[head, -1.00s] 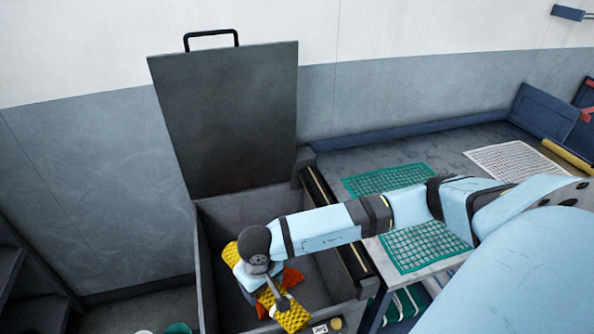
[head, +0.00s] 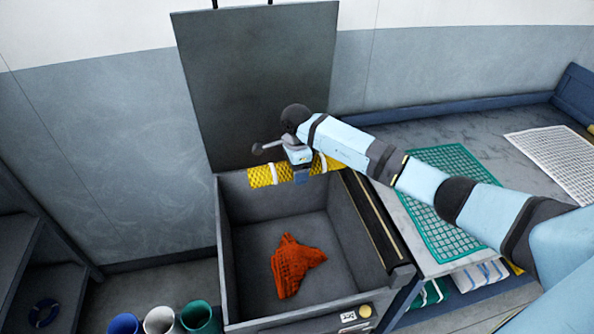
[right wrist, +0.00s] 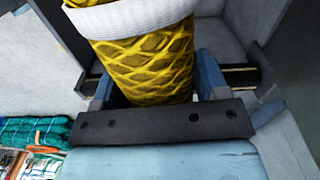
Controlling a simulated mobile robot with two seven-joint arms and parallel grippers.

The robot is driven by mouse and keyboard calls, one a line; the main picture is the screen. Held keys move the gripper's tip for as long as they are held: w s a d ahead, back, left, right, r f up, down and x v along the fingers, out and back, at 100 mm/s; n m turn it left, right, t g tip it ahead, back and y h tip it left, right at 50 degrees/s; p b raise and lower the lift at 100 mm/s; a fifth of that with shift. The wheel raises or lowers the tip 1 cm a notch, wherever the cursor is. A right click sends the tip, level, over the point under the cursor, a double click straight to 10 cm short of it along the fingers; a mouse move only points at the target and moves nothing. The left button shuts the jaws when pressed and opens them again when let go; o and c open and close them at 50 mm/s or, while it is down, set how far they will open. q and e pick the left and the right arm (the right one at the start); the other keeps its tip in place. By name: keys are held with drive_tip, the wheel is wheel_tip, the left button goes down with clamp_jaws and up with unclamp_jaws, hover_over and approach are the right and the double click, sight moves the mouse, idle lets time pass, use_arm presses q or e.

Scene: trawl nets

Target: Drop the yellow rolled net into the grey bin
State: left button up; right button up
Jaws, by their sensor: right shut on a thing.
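The yellow rolled net (head: 262,176), with white bands around it, is held by my right gripper (head: 300,178) above the back part of the grey bin. In the right wrist view the yellow net (right wrist: 148,66) lies between the two blue fingers (right wrist: 150,88). The grey bin (head: 232,302) is open, with its dark lid (head: 258,80) raised upright against the wall. An orange net (head: 297,264) lies crumpled on the bin's floor. My left gripper is not seen.
Right of the bin, a counter holds a flat green net (head: 455,190) and a white net (head: 556,158). Blue, white and green cups (head: 160,320) stand on the floor left of the bin. Dark shelves (head: 40,270) are at the far left.

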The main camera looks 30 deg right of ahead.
drive_tip(key=shift+w+d+f+m, duration=0.1)
drive_tip(key=shift+w+m, duration=0.1)
drive_tip(key=shift+m, duration=0.1)
drive_tip(key=shift+f, duration=0.25)
wheel_tip(320, 180, down, 5)
drive_tip(key=b, duration=0.3)
drive_tip(key=shift+f, duration=0.1)
drive_tip(key=o, duration=1.2)
drive_tip(key=shift+o, duration=0.6)
